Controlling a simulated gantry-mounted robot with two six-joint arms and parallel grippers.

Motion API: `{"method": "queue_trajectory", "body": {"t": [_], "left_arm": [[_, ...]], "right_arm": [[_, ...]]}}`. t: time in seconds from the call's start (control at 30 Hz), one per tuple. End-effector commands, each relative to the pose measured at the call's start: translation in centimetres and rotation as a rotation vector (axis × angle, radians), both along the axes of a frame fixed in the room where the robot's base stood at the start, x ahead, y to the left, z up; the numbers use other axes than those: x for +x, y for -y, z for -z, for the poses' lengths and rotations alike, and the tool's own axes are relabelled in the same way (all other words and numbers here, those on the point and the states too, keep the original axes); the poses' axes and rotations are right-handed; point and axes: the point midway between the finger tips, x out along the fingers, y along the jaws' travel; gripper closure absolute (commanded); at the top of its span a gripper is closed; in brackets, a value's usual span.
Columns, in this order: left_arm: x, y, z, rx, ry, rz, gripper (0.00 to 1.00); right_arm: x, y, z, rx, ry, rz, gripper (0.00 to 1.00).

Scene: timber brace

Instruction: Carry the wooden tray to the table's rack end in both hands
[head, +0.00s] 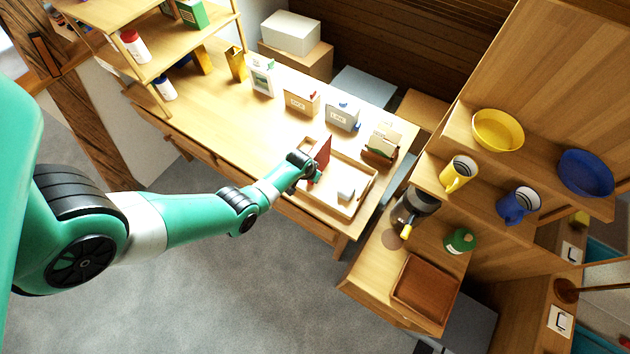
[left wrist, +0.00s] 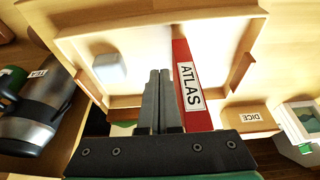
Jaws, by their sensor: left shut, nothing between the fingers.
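The wooden tray (head: 364,195) lies on the table (head: 225,110) toward its right end. It also fills much of the left wrist view (left wrist: 140,45). A red book marked ATLAS (head: 323,157) stands upright in the tray, and its spine shows in the left wrist view (left wrist: 187,80). A small pale block (head: 346,190) sits in the tray too. My left gripper (head: 314,176) is over the tray's left part, beside the book. Its fingers (left wrist: 160,78) are together with nothing between them. My right gripper is in neither view.
A wooden rack (head: 190,45) with bottles and boxes stands at the table's left end. Several labelled boxes, including one marked DICE (head: 302,101), line the back edge. The table's middle front is clear.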

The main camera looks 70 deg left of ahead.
Motion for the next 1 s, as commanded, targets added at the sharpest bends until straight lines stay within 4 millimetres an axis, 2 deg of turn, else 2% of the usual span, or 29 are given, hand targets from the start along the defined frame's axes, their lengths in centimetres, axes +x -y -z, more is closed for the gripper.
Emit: {"method": "queue_trajectory", "body": {"t": [0.03,0.53,0.57,0.6,0.63,0.8,1.0], "left_arm": [[0.2,-0.1,1.1,0.001,0.001,0.001,1.0],[2.5,-2.0,10.1,0.0,0.0,0.001,1.0],[1.8,-1.4,8.5,-0.001,-0.002,0.002,1.0],[1.1,-0.8,8.0,-0.001,-0.003,0.002,1.0],[0.6,-0.5,8.0,-0.001,-0.003,0.002,1.0],[-0.6,0.5,8.4,0.001,0.0,0.002,1.0],[-0.8,0.6,8.7,0.001,0.0,0.002,1.0]], "right_arm": [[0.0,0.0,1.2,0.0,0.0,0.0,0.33],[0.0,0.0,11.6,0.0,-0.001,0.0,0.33],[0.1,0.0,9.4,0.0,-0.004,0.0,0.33],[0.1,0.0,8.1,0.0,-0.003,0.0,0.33],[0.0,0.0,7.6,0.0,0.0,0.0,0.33],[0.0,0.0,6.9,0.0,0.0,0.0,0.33],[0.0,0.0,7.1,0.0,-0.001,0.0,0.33]]}}
